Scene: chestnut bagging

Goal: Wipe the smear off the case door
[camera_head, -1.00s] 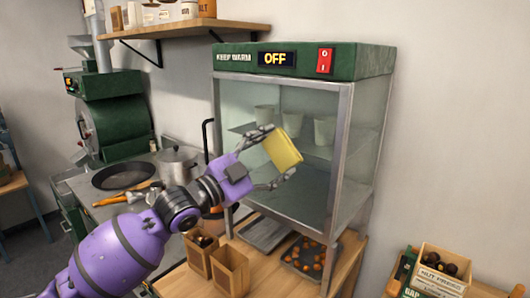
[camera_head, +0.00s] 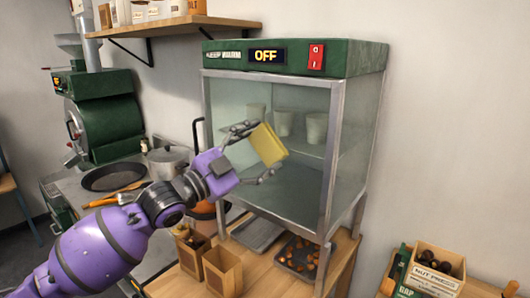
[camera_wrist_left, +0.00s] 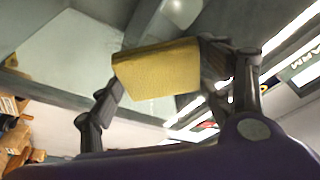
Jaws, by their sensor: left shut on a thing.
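The keep-warm case (camera_head: 335,150) stands on the wooden counter, with a glass door (camera_head: 232,110) in a metal frame. My left gripper (camera_head: 262,152) is shut on a yellow sponge or cloth (camera_head: 268,145) in front of the door. The yellow pad also shows in the left wrist view (camera_wrist_left: 157,70), between the two fingers, with glass behind it. I cannot tell whether the pad touches the glass. No smear can be made out clearly on the door. My right gripper is not in view.
The case's top panel reads OFF beside a red switch (camera_head: 316,57). Pale cups (camera_head: 284,122) stand on the shelf inside. Below are a tray of chestnuts (camera_head: 298,256) and paper bags (camera_head: 226,272). A pot (camera_head: 167,160) and pan (camera_head: 114,177) sit at left. A crate (camera_head: 436,270) stands at right.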

